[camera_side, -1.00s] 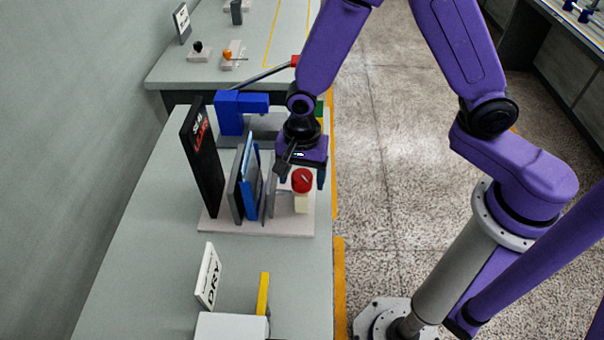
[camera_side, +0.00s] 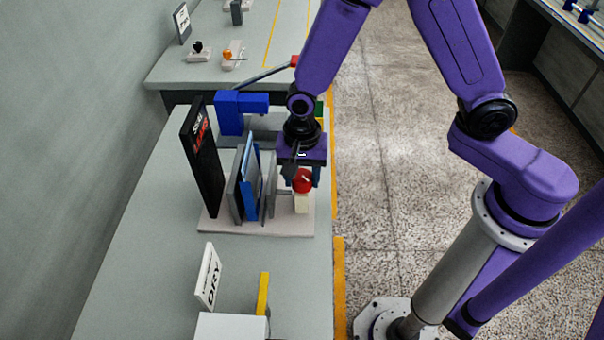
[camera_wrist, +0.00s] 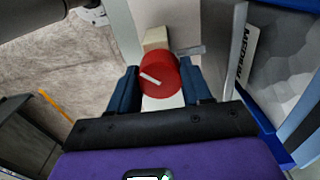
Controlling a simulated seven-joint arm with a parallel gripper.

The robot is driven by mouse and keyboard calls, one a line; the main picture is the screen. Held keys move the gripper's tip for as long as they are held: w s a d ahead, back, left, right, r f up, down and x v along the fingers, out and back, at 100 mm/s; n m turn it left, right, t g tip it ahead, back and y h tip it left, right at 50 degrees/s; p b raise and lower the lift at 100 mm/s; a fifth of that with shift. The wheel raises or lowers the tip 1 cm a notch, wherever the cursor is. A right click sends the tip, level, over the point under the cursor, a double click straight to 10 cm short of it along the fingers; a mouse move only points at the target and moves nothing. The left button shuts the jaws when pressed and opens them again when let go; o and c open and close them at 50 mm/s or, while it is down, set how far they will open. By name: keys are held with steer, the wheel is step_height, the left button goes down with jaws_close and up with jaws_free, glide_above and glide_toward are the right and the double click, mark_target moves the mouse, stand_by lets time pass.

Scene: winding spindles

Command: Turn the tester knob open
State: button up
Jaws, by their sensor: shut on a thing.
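The red tester knob (camera_side: 303,182) sits on a pale post on the light base plate (camera_side: 240,225). It has a white pointer mark on its face. In the wrist view the knob (camera_wrist: 160,74) lies between the two dark blue fingers of my gripper (camera_wrist: 161,90), and the white mark runs obliquely, from upper left to lower right. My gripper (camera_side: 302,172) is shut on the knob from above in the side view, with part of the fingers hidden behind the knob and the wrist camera.
Upright grey and blue plates (camera_side: 249,180) stand close to the left of the knob. A black sign panel (camera_side: 202,160) is beyond them. A blue clamp-like fixture (camera_side: 232,110) is behind. A white DRY sign (camera_side: 208,276) stands nearer the front.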

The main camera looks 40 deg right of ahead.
mark_target(303, 175)
steer(key=n, duration=0.9)
stand_by(0.7)
steer(key=o, duration=1.1)
steer(key=shift+c, duration=0.2)
steer(key=shift+r, duration=0.1)
step_height(303, 175, up, 17)
steer(key=shift+r, duration=0.15)
steer(key=s+d+n, duration=0.6)
steer(key=s+d, duration=0.1)
steer(key=s, duration=0.3)
steer(key=s+d+f+n, duration=0.1)
steer(key=s+d+n, duration=0.5)
steer(key=s, duration=0.3)
steer(key=shift+s+d+n, duration=0.4)
